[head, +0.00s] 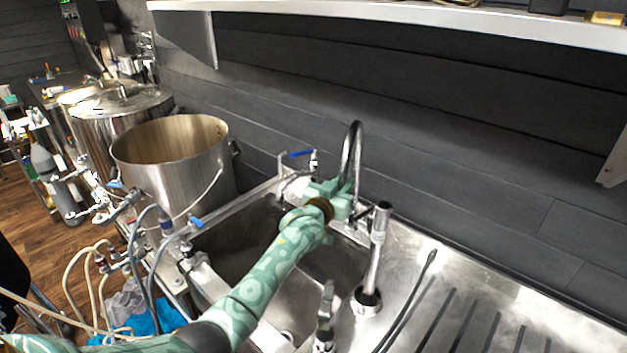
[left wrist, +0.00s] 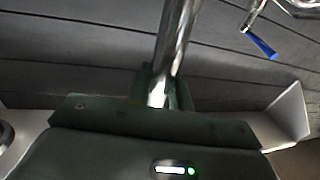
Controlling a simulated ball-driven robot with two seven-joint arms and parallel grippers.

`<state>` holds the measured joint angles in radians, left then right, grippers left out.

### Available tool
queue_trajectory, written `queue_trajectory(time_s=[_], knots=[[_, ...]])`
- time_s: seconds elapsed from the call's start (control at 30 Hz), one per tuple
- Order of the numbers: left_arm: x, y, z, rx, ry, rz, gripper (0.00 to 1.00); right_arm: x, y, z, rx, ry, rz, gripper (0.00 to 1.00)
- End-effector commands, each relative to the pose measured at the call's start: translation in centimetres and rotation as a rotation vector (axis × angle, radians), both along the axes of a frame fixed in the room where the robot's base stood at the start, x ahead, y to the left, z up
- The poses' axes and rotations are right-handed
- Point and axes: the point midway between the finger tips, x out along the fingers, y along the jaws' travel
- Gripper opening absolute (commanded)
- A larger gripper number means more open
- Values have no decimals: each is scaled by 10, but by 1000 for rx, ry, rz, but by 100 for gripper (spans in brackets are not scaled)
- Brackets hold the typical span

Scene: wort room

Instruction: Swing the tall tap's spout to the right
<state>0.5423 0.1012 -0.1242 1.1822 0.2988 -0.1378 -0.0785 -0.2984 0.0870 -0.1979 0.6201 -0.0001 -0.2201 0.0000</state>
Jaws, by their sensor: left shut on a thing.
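The tall tap (head: 355,140) is a chrome gooseneck at the back of the steel sink, against the dark plank wall. My left gripper (head: 338,196) is at its spout, with the arm reaching in from the lower left. In the left wrist view the chrome spout tube (left wrist: 175,45) runs down between the fingers of my left gripper (left wrist: 165,95), which is shut on it. The gripper hides the spout's lower end and part of the tap's base. My right gripper is not in view.
The sink basin (head: 240,240) lies below my arm. A blue-handled small tap (head: 302,153) is just left of the tall tap. An upright steel pipe (head: 377,245) stands to the right, before the ribbed drainboard (head: 480,300). A large open pot (head: 175,170) stands left. A shelf (head: 400,12) runs above.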

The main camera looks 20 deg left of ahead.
Motion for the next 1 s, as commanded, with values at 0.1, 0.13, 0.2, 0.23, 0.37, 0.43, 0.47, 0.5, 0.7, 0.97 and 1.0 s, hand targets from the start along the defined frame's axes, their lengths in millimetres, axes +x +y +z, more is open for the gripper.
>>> queue_trajectory(time_s=[0.1, 0.13, 0.2, 0.23, 0.37, 0.43, 0.47, 0.5, 0.7, 0.97, 1.0], knots=[[3, -20, 1, -3, 0, -6, 0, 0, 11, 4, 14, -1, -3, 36], [4, -24, 1, -4, 0, -6, 0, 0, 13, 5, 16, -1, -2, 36], [6, -32, 1, -2, 0, -5, 0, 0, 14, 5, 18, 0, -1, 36], [7, -35, 1, -3, 0, -5, 0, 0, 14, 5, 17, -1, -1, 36], [10, -45, 0, -2, 0, -5, 0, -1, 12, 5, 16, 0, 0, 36], [11, -48, 0, -2, 1, -4, 0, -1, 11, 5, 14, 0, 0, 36], [12, -49, 0, -2, 1, -4, 0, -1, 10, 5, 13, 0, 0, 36], [12, -51, 0, -2, 0, -4, 0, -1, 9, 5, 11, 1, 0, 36], [14, -54, 0, -1, 0, -4, 0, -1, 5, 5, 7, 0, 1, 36], [14, -54, 0, -1, 0, -4, 0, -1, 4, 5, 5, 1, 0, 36], [14, -54, 0, 0, 0, -4, 0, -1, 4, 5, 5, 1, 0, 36]])
